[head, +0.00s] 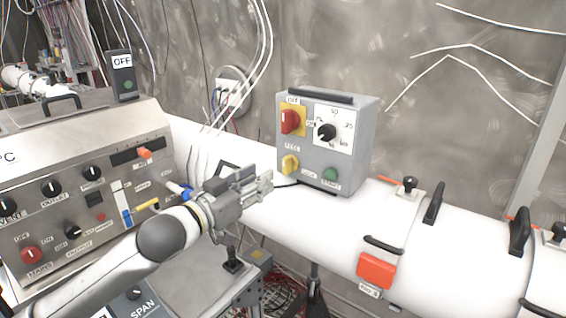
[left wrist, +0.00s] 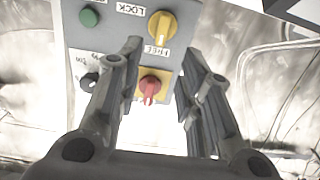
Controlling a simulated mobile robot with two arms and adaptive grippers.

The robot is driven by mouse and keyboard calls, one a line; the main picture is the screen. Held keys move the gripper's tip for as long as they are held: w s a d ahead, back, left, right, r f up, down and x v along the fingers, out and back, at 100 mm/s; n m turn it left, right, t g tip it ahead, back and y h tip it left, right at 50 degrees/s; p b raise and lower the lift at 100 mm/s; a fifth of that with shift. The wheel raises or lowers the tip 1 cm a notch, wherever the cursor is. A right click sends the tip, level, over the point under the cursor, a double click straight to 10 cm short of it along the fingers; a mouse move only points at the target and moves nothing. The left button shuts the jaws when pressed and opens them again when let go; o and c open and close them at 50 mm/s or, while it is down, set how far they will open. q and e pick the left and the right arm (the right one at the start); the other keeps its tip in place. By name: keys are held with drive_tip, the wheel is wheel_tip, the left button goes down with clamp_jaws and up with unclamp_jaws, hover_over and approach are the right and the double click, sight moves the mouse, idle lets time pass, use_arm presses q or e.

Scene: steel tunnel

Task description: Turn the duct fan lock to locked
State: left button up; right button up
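The grey control box (head: 345,165) stands on the white duct. Its yellow lock knob (head: 290,165) sits at the lower left of its face, with a label above it and another to its lower right. In the left wrist view the box appears upside down; the yellow knob (left wrist: 162,27) lies between labels reading LOCK and FREE, its grip roughly upright in line with FREE. My left gripper (head: 266,181) is in front of the box's lower left, apart from the knob. Its fingers (left wrist: 160,75) are spread, with nothing between them. My right gripper is not in view.
The box also carries a red knob (head: 290,121), a black dial (head: 326,131) and a green button (head: 330,174). A steel panel (head: 60,190) with several knobs stands at left. The white duct (head: 330,225) has black handles and a red block (head: 376,270).

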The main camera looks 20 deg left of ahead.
sight(284, 164)
use_arm(q)
drive_tip(key=p+x, duration=0.2)
drive_tip(key=x, duration=0.6)
drive_tip(key=shift+w+d, duration=0.1)
drive_tip(key=shift+w, duration=0.3)
drive_tip(key=shift+w+d+f+p, duration=0.15)
drive_tip(key=shift+w+d+p, duration=0.15)
drive_tip(key=shift+w, duration=0.3)
drive_tip(key=shift+a, duration=0.1)
drive_tip(key=shift+c, duration=0.3)
clamp_jaws()
